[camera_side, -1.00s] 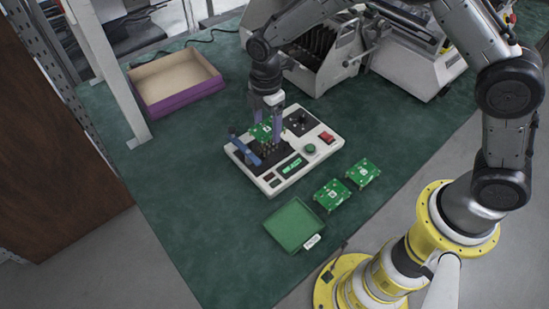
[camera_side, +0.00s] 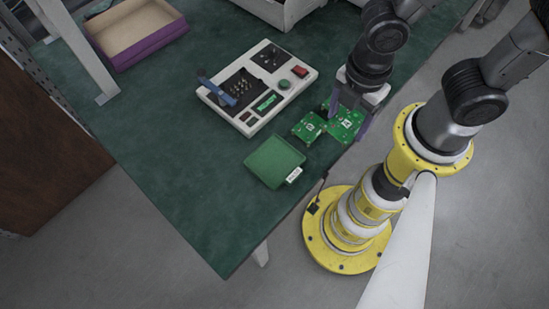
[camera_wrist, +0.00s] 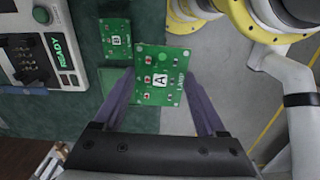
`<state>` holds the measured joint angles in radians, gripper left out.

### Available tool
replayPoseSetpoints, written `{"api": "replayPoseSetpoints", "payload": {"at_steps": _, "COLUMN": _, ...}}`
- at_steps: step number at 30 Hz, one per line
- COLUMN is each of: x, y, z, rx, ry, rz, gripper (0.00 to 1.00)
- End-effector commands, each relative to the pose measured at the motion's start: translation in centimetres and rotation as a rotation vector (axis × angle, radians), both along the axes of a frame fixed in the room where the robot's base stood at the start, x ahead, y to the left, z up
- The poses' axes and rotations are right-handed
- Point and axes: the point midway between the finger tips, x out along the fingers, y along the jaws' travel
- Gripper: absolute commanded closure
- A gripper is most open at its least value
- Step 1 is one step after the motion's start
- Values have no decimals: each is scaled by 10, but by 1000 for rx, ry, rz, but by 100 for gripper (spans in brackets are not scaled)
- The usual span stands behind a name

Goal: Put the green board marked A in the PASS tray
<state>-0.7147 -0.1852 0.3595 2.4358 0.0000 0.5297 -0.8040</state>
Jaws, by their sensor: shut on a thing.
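The green board marked A (camera_wrist: 152,92) is held between the blue-violet fingers of my gripper (camera_wrist: 160,77). In the side view my gripper (camera_side: 348,114) is shut on this board (camera_side: 343,126), which is off the table near its front edge. The green PASS tray (camera_side: 272,160) lies on the mat to the left of and below my gripper, with a white label on its corner. The tray looks empty. A board marked B (camera_wrist: 116,40) lies on the mat beside the held board; it also shows in the side view (camera_side: 307,128).
A white test fixture (camera_side: 290,88) with a blue lever stands left of my gripper; its display reads READY in the wrist view. A purple-sided box (camera_side: 150,50) is at the far left. The mat between fixture and box is clear.

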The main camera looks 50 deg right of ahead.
Motion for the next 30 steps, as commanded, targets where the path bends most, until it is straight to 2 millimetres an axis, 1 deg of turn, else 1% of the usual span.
{"api": "replayPoseSetpoints", "payload": {"at_steps": 1, "x": -5, "y": 2, "z": 4, "rx": 2, "ry": -2, "rz": 24, "gripper": 66}}
{"api": "replayPoseSetpoints", "payload": {"at_steps": 4, "x": -4, "y": 8, "z": 7, "rx": 1, "ry": -1, "rz": 47, "gripper": 66}}
{"api": "replayPoseSetpoints", "payload": {"at_steps": 8, "x": 4, "y": 18, "z": 1, "rx": -4, "ry": 4, "rz": 53, "gripper": 66}}
{"api": "replayPoseSetpoints", "payload": {"at_steps": 20, "x": 62, "y": 73, "z": -36, "rx": -4, "ry": 4, "rz": 52, "gripper": 66}}
{"api": "replayPoseSetpoints", "payload": {"at_steps": 24, "x": 75, "y": 86, "z": -61, "rx": -5, "ry": 5, "rz": 52, "gripper": 66}}
{"api": "replayPoseSetpoints", "payload": {"at_steps": 27, "x": 83, "y": 93, "z": -74, "rx": -4, "ry": 4, "rz": 52, "gripper": 66}}
{"api": "replayPoseSetpoints", "payload": {"at_steps": 30, "x": 89, "y": 99, "z": -82, "rx": -3, "ry": 3, "rz": 52, "gripper": 66}}
